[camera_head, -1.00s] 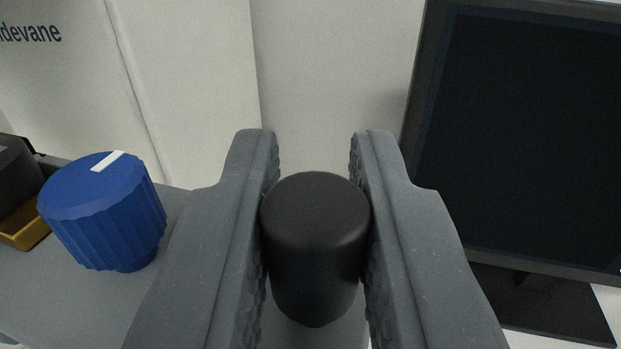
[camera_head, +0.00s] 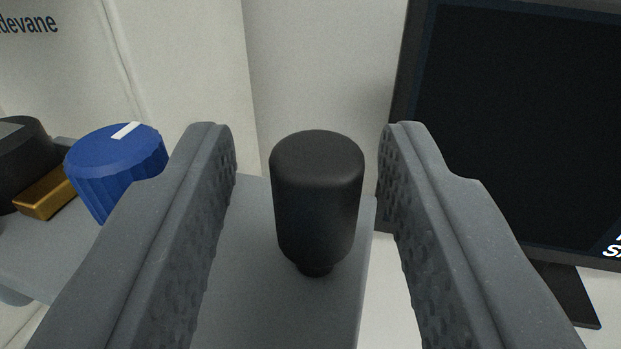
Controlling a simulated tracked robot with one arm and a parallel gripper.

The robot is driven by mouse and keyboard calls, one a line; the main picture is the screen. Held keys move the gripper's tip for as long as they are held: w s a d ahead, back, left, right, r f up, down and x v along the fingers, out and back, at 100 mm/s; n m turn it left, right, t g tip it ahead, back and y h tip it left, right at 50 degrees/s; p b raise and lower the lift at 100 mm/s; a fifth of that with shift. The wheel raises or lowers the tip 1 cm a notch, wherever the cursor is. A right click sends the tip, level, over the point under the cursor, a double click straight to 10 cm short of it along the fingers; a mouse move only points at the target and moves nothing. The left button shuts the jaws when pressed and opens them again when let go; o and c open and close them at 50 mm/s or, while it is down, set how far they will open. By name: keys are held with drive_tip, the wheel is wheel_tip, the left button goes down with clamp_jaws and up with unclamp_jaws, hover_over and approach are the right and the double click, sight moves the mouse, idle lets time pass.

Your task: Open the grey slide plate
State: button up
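The grey slide plate (camera_head: 262,300) lies below my gripper and carries an upright black cylindrical knob (camera_head: 316,205) near its right edge. My gripper (camera_head: 308,150) is open, with one finger on each side of the black knob. A clear gap shows between the knob and each finger. The plate's near part is hidden by the fingers and cut off by the picture's lower edge.
A blue fluted knob (camera_head: 112,172) with a white mark stands at the left, partly behind the left finger. Beyond it are a brass block (camera_head: 45,194) and a dark round part (camera_head: 22,160). A black monitor (camera_head: 510,130) stands at right; a pale wall or housing (camera_head: 315,70) is behind.

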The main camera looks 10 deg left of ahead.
drive_tip(key=v, duration=1.2)
drive_tip(key=shift+s+d, duration=0.2)
drive_tip(key=shift+s, duration=0.15)
